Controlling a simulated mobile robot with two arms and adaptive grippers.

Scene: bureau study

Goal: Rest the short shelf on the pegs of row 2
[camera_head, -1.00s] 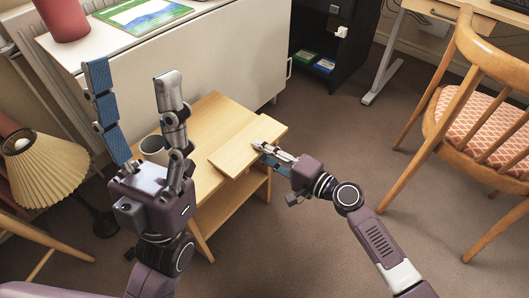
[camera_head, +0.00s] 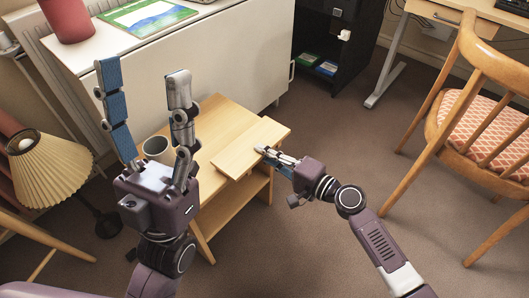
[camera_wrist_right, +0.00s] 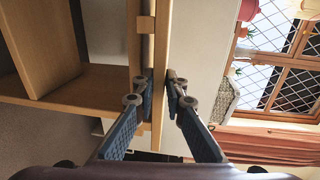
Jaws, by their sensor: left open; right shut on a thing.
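The short shelf (camera_head: 252,148) is a light wooden board lying over the right part of the small wooden table's top. My right gripper (camera_head: 266,153) is shut on its right front edge. In the right wrist view the board (camera_wrist_right: 161,60) shows edge-on between the fingertips (camera_wrist_right: 158,86), close to the table top. My left gripper (camera_head: 144,75) is open and empty, its fingers pointing up, in front of the table's left part in the picture. I cannot make out any peg rows.
The small table (camera_head: 213,119) has a lower shelf and bears a grey mug (camera_head: 155,147). A white cabinet (camera_head: 240,60) stands behind. A dark open cabinet (camera_head: 310,45) holds books low down. A lamp (camera_head: 50,170) is left, a chair (camera_head: 485,120) right. Carpet is free between table and chair.

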